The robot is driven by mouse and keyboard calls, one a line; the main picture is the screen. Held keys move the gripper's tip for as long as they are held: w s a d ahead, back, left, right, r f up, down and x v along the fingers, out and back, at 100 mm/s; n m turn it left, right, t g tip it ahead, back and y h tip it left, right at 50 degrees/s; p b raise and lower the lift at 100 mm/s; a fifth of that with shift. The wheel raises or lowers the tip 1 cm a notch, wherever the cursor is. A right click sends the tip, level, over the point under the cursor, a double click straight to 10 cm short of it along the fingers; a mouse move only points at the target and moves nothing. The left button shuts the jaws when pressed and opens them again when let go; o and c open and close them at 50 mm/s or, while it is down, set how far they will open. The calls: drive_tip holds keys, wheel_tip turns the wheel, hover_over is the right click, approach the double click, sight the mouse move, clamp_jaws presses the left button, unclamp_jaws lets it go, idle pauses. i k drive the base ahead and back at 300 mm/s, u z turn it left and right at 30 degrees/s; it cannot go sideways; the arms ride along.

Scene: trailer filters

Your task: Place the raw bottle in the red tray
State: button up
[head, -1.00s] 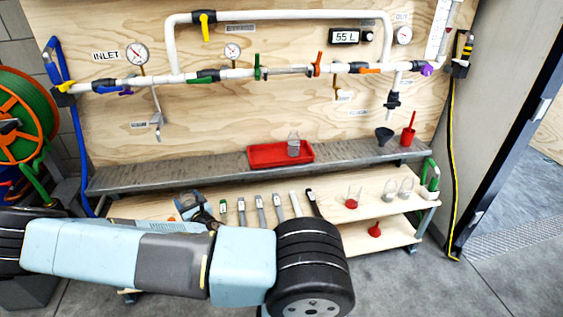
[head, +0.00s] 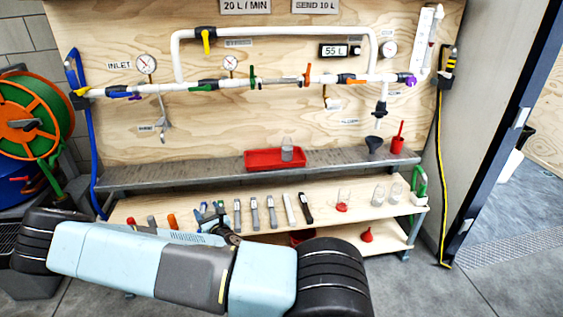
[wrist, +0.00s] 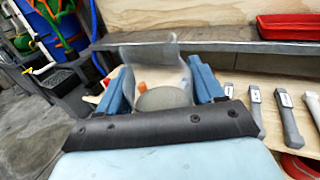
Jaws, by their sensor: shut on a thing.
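The red tray (head: 258,165) sits on the grey metal ledge, and a clear bottle (head: 287,149) stands upright in it. The tray's edge also shows at the top right of the wrist view (wrist: 290,28). My gripper (head: 214,214) is low and left of the tray, over the wooden shelf, partly hidden by my arm in the head view. In the wrist view its blue fingers (wrist: 163,85) are shut on a clear bottle (wrist: 140,55) with a greyish round part near the gripper. I cannot read any label on it.
The grey ledge (head: 200,173) is bare left of the tray. Pipes and gauges line the wall above.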

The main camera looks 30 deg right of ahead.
sight(262, 162)
drive_tip(key=z, duration=0.4)
drive_tip(key=i, duration=1.05)
drive_tip(key=u, duration=0.65)
